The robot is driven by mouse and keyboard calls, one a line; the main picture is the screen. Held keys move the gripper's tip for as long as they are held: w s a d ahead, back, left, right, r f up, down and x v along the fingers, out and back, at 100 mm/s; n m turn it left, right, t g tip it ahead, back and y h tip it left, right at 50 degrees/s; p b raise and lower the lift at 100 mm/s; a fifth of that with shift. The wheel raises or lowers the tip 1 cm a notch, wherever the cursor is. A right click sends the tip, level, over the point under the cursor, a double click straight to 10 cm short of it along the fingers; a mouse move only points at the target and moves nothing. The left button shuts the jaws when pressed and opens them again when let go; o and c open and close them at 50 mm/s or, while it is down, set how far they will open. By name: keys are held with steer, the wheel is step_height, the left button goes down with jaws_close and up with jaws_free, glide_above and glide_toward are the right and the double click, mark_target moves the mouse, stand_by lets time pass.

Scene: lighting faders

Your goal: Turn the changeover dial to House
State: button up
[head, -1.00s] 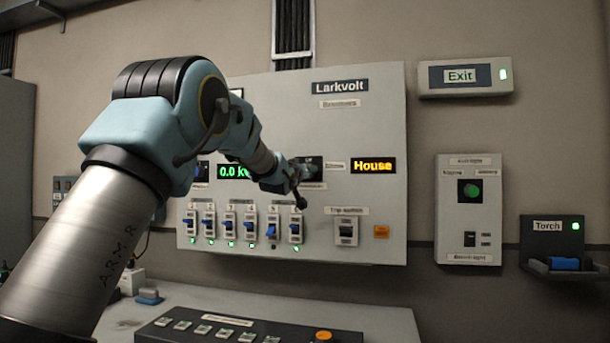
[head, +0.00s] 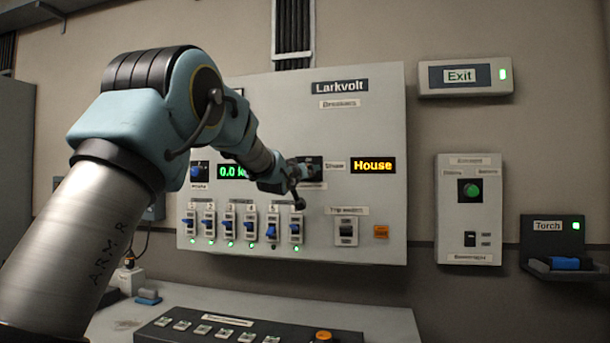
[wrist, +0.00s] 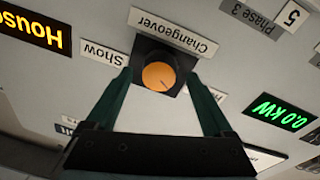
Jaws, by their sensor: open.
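The changeover dial is an orange round knob (wrist: 158,76) on a dark base, under a "Changeover" label (wrist: 174,31) that appears upside down in the wrist view. A "Show" label (wrist: 104,52) is beside it; another label on its opposite side is partly covered by a finger. My gripper (wrist: 160,80) is open, with one finger on each side of the knob; I cannot tell whether they touch it. In the head view my gripper (head: 298,186) is at the panel and hides the knob. The amber display (head: 373,165) reads "House".
The grey Larkvolt panel (head: 385,110) has a row of blue switches (head: 230,224) below the dial, a green readout (head: 231,172) and a trip switch (head: 346,232). A control desk (head: 215,328) is below. A box with a green button (head: 469,190) is at right.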

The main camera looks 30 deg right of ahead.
steer(key=b+v, duration=0.3)
steer(key=v, duration=0.6)
steer(key=shift+s+a, duration=0.2)
steer(key=shift+s, duration=0.05)
steer(key=shift+f, duration=0.1)
steer(key=w+a+f+n+g+y+p, duration=0.1)
steer(key=a+f+n+g+y+p, duration=0.55)
steer(key=a+f, duration=1.7)
steer(key=s+a+f+g+y, duration=0.1)
steer(key=s+a+f+y, duration=0.1)
steer(key=s+a+f, duration=0.2)
steer(key=s+a+f+m+g+y+b, duration=0.1)
steer(key=s+a+f, duration=0.3)
steer(key=s+a, duration=0.6)
steer(key=s+a+f+g+y, duration=0.3)
steer(key=s+a+f+y, duration=0.1)
steer(key=s+a, duration=0.3)
steer(key=shift+s+m, duration=0.3)
steer(key=shift+m, duration=0.05)
steer(key=shift+a, duration=0.15)
